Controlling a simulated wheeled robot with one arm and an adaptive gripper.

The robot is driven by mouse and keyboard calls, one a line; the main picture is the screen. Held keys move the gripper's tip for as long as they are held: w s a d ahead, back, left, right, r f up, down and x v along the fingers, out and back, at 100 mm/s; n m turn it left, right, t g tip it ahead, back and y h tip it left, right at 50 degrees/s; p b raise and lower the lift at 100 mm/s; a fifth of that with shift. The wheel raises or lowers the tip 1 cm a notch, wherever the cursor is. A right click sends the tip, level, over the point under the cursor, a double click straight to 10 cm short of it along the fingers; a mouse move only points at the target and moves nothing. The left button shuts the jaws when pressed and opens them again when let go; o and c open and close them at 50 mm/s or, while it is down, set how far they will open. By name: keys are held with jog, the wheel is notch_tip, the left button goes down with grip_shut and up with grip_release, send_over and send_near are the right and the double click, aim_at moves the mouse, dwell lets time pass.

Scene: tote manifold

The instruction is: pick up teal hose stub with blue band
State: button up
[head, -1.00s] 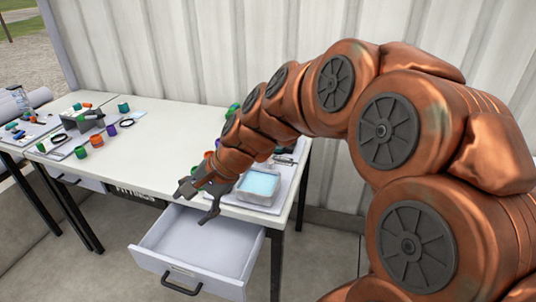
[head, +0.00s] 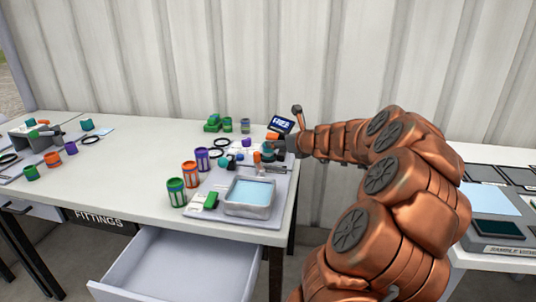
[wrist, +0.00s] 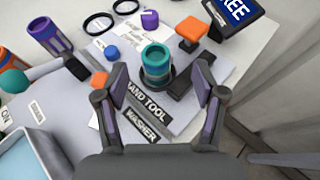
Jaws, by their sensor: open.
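A teal hose stub with a blue band (wrist: 156,64) stands upright in the wrist view on a dark round base or ring, on the grey board (wrist: 185,118). My gripper (wrist: 161,78) is open, with one finger to the left and one to the right of the stub. The fingers appear apart from it, and nothing is held. In the head view my gripper (head: 281,146) is over the right rear part of the board and largely hides the stub.
A blue-filled tray (head: 249,196) sits at the board's front. Orange (head: 190,174), green (head: 177,191) and purple (head: 202,158) cylinders stand left of it. A dark sign (head: 281,124) is behind my gripper. The drawer (head: 185,262) below hangs open.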

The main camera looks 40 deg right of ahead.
aim_at(268, 151)
jog(key=w+f, duration=0.1)
jog(key=w, duration=0.1)
jog(key=w+f+b, duration=0.1)
jog(key=w+f, duration=0.1)
jog(key=shift+w, duration=0.25)
jog(key=shift+w+d, duration=0.1)
jog(key=shift+w, duration=0.2)
jog(key=shift+c, duration=0.2)
jog(key=c, duration=1.2)
